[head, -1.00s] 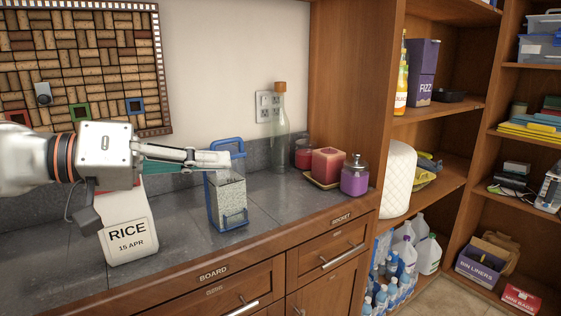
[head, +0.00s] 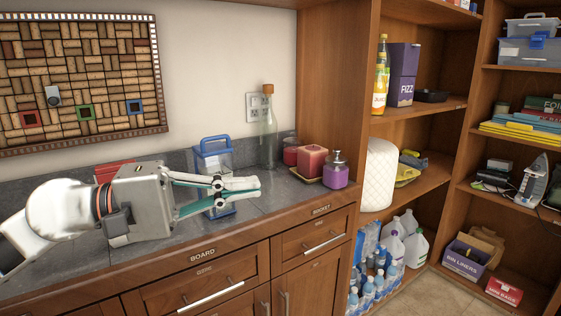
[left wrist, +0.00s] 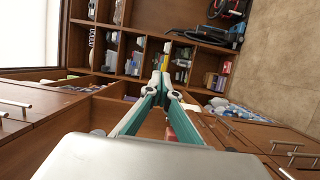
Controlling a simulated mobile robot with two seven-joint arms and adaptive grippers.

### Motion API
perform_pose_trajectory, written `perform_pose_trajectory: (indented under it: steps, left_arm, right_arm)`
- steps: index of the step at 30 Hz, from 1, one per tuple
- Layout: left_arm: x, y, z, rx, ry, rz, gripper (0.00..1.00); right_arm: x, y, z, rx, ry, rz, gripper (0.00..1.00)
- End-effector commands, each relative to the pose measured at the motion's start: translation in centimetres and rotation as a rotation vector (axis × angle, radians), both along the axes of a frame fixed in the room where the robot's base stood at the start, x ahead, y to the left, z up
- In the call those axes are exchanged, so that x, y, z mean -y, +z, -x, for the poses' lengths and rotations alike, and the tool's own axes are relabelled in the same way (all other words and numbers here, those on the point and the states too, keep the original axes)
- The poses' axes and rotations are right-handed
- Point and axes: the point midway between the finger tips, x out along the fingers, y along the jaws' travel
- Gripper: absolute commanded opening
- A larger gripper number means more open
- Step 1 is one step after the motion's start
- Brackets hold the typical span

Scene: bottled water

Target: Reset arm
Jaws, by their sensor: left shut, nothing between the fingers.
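My left gripper (head: 257,187) comes in from the left in the head view, above the counter's front part. It is shut and empty, and its fingers point right. In the left wrist view its fingertips (left wrist: 163,52) meet in front of the shelves. I cannot tell whether the gripper touches that container. My right gripper is not in view.
Wooden shelves rise beyond. Bottled water (head: 372,288) stands low beside the cabinet. Open air lies in front of the drawers.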

Motion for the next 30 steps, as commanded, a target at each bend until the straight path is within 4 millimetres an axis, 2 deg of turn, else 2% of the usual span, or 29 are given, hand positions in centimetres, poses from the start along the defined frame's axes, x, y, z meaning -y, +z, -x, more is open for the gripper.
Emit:
perform_pose_trajectory:
  steps: [3, 6, 11, 14, 17, 20, 23, 27, 28, 30]
  left_arm:
    - [0.9, -0.9, 0.2, -0.324, -0.041, 0.203, 0.0]
    - [0.9, -1.7, -0.1, -0.61, -0.074, 0.382, 0.0]
    - [0.1, -4.0, -1.4, -1.069, -0.121, 0.679, 0.0]
    - [-1.0, -6.3, -2.4, -1.353, -0.149, 0.877, 0.0]
    - [-2.4, -9.5, -3.3, -1.63, -0.176, 1.085, 0.0]
    - [-4.0, -13.5, -4.0, -1.896, -0.205, 1.311, 0.0]
    - [-5.7, -18.2, -4.1, -2.143, -0.238, 1.559, 0.0]
    - [-8.2, -26.1, -2.8, -2.436, -0.292, 1.959, 0.0]
    - [-8.8, -27.9, -2.2, 2.335, 0.288, -1.927, 0.0]
    - [-10.0, -32.2, -0.5, 2.092, 0.28, -1.853, 0.0]
  right_arm:
    - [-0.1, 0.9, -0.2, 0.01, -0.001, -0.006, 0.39]
    - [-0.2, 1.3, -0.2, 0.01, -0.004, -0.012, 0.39]
    - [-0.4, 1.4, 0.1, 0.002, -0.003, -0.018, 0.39]
    - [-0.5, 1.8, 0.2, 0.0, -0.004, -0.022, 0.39]
    - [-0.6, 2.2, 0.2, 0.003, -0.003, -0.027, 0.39]
    - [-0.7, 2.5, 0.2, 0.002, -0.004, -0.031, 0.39]
    - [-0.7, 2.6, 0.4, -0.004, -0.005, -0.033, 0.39]
    - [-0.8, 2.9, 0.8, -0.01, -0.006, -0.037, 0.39]
    - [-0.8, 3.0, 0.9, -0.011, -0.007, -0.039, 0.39]
    - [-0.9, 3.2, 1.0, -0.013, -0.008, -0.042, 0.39]
